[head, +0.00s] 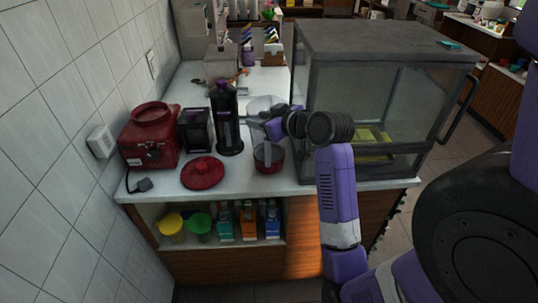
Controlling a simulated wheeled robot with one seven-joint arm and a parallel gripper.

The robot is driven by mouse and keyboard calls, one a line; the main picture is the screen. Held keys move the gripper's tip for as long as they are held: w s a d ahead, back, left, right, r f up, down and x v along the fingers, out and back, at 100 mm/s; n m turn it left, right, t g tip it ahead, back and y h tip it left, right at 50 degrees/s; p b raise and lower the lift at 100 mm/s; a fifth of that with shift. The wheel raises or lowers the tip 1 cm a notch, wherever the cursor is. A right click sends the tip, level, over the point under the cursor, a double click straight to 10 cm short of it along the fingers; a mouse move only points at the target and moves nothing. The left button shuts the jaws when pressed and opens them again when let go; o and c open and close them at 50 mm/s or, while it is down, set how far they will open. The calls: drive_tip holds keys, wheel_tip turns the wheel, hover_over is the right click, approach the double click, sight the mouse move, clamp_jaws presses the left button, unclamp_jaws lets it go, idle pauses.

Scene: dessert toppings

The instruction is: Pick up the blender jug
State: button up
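What looks like the blender jug (268,160), a small red see-through vessel with a grey upright part, stands near the counter's front edge, left of the glass case. My gripper (252,121) is just above and behind it in the picture, pointing left. Its fingertips are small and partly lost against a pale clear shape (262,103) behind. I cannot tell whether the fingers touch anything or are open. The red blender base (148,140) stands at the counter's left end, and a round red lid (202,173) lies flat in front.
A tall dark bottle (227,120) and a black-framed container (195,130) stand between the base and my gripper. The tiled wall (60,150) bounds the left.

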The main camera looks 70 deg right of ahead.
drive_tip(key=shift+x, duration=1.8)
drive_tip(key=shift+f, duration=0.1)
clamp_jaws()
drive_tip(key=shift+s+f, duration=0.1)
